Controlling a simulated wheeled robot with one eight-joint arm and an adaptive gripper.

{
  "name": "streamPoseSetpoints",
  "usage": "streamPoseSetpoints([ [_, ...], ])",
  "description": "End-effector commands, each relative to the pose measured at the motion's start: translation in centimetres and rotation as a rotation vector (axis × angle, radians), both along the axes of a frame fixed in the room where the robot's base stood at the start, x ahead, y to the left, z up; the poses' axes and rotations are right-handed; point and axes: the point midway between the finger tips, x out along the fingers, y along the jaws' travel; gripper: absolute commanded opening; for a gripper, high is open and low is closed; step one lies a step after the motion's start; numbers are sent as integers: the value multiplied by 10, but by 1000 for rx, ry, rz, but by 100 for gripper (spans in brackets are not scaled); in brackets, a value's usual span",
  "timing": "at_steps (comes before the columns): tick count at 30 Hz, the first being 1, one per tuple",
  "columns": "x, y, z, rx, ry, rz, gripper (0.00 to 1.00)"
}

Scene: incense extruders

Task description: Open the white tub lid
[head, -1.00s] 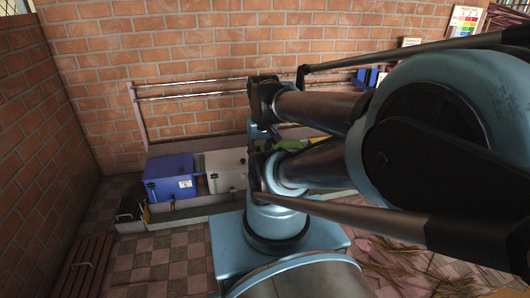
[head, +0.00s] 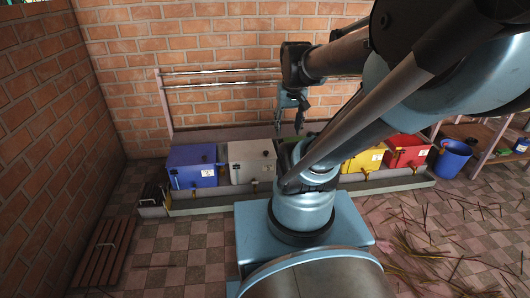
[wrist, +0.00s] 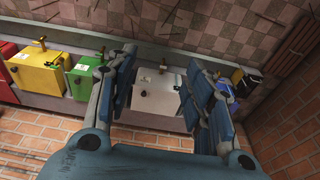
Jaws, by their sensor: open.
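The white tub (head: 248,165) stands in the row against the brick wall, between the blue tub and my arm in the head view. Its lid (wrist: 155,98) looks shut and has a small dark knob (wrist: 143,93). In the wrist view the tub shows between my fingers, farther off. A brass tap (wrist: 163,66) is on its front. My gripper (head: 290,128) is open and empty. It hangs above and just right of the white tub in the head view, apart from it. The fingers (wrist: 162,60) spread to both sides of the tub in the wrist view.
The blue tub (head: 192,167) stands left of the white one. Green (wrist: 83,76), yellow (head: 365,160) and red (head: 407,151) tubs stand to the right in the head view. Metal rails (head: 215,85) run along the wall behind. Checkered floor in front is mostly open, with scattered sticks (head: 425,232).

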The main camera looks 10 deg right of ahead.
Motion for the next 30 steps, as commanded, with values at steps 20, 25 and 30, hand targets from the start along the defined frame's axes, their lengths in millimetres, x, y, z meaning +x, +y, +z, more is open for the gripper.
streamPoseSetpoints([
  [20, 174, 2, 30, 11, 52, -71, 47],
  [25, 220, 2, 21, 14, 66, -90, 47],
  [30, 266, 1, 5, 16, 79, -108, 47],
])
